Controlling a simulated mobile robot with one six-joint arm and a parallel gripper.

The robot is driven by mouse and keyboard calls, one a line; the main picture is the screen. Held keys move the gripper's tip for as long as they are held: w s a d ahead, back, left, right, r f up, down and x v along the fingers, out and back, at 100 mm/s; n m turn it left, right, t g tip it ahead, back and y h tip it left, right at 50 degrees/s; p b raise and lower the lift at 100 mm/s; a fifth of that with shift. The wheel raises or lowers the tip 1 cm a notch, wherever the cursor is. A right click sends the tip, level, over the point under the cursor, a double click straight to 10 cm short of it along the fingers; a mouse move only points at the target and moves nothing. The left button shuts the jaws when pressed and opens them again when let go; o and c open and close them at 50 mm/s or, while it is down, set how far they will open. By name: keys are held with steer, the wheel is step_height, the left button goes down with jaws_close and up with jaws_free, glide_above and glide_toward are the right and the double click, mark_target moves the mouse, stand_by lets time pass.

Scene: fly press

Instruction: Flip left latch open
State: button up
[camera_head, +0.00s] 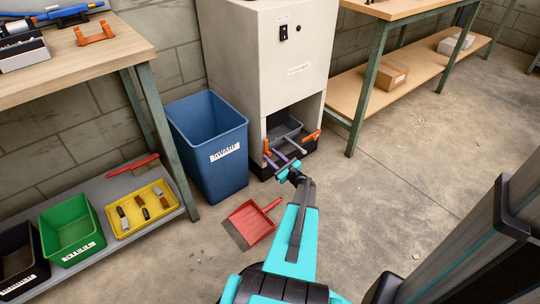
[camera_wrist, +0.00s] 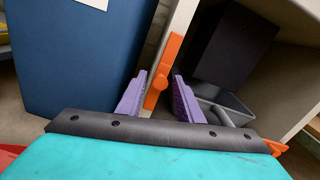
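The left latch (camera_head: 267,148) is an orange lever at the left edge of the machine's lower opening. In the wrist view the left latch (camera_wrist: 165,68) stands roughly upright, slightly tilted, between my two purple fingers. My gripper (camera_head: 284,151) is in front of the opening; in the wrist view my gripper (camera_wrist: 160,78) is open, with a finger on each side of the latch. I see a gap at the right finger; whether the left finger touches cannot be told. The right latch (camera_head: 310,137) is orange too, at the opening's right side.
The pale machine cabinet (camera_head: 265,70) has a grey bin (camera_head: 284,130) in its opening. A blue swarf bin (camera_head: 210,150) stands close on the left. A red dustpan (camera_head: 252,222) lies on the floor. Workbenches stand on both sides; the floor at right is mostly clear.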

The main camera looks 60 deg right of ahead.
steer(key=p+v, duration=0.2)
steer(key=v, duration=1)
stand_by(0.3)
